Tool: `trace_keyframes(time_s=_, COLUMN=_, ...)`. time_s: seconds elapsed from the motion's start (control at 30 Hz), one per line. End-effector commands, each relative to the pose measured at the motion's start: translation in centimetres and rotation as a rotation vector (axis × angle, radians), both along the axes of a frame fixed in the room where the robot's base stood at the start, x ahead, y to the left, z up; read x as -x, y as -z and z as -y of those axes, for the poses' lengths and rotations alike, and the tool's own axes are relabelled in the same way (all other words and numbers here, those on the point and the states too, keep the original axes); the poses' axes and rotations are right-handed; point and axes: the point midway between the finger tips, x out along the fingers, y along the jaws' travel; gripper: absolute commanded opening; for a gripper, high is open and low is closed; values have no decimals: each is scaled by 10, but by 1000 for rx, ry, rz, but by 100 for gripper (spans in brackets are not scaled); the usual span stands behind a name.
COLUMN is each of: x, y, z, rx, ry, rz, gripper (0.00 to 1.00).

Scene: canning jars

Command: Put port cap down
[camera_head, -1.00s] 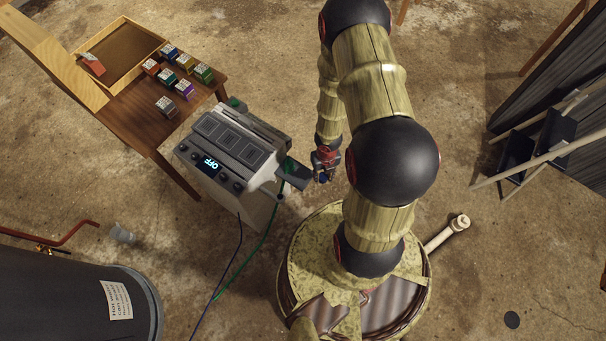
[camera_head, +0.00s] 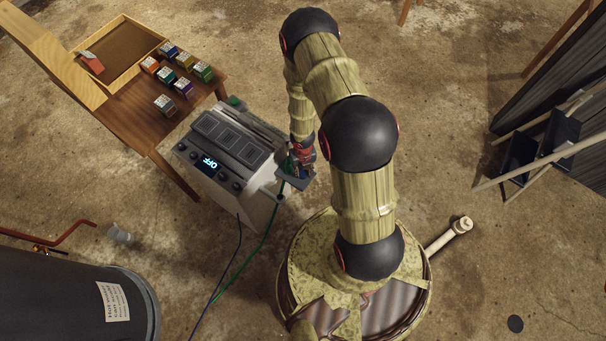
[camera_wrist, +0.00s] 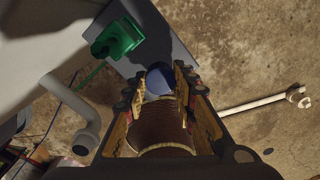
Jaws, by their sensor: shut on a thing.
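My gripper (camera_head: 303,163) is over the small grey side shelf (camera_head: 296,185) of the machine (camera_head: 228,150). In the wrist view my gripper (camera_wrist: 161,85) is shut on a round blue cap (camera_wrist: 158,77), which sits between the fingertips. The grey shelf (camera_wrist: 165,40) lies beneath and beyond the cap in that view. A green plug-like piece (camera_wrist: 117,38) is on the shelf, to the left of the cap. I cannot tell whether the cap touches the shelf.
A grey pipe elbow (camera_wrist: 85,138) sticks out below the shelf. Green and blue cables (camera_head: 262,240) run down from the machine. A wooden bench (camera_head: 150,118) with several coloured boxes stands at left. Floor right of my arm is mostly clear.

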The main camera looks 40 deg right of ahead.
Motion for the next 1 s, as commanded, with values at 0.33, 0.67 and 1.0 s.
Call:
trace_keyframes(time_s=0.33, x=1, y=18, z=0, rx=0, ry=0, rz=-1, gripper=0)
trace_keyframes(time_s=0.67, x=1, y=21, z=0, rx=-1, ry=0, rz=-2, gripper=36)
trace_keyframes(time_s=1.0, x=1, y=21, z=0, rx=-1, ry=0, rz=-2, gripper=45)
